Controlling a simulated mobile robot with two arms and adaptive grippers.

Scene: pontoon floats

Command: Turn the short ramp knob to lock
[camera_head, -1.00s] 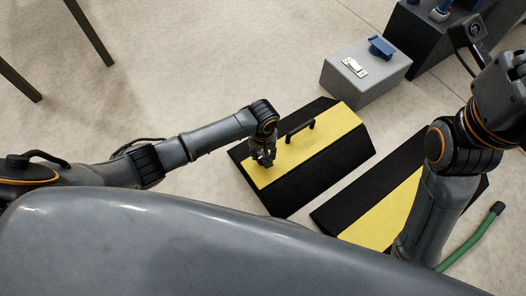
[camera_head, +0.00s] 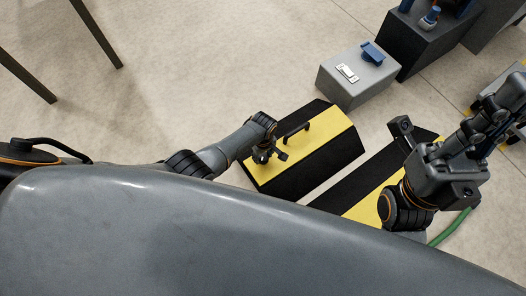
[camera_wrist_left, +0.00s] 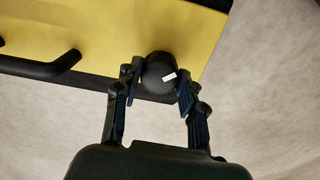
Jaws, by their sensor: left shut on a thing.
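The short ramp (camera_head: 323,153) is a black block with a yellow top and a black handle (camera_head: 297,131). It lies on the floor in the middle of the head view. Its knob (camera_wrist_left: 157,73) is round and black with a white mark (camera_wrist_left: 169,77) that points right and slightly up in the left wrist view. My left gripper (camera_head: 264,156) is over the ramp's near left end. In the left wrist view my left gripper (camera_wrist_left: 156,84) has its fingers on both sides of the knob, shut on it. The head view does not show the knob clearly. My right gripper's fingers do not show.
A second black and yellow ramp (camera_head: 375,190) lies to the right, partly behind my right arm. A grey box (camera_head: 352,89) with a blue part (camera_head: 372,53) stands beyond the short ramp. A green hose (camera_head: 449,229) lies at the lower right. The floor at left is mostly clear.

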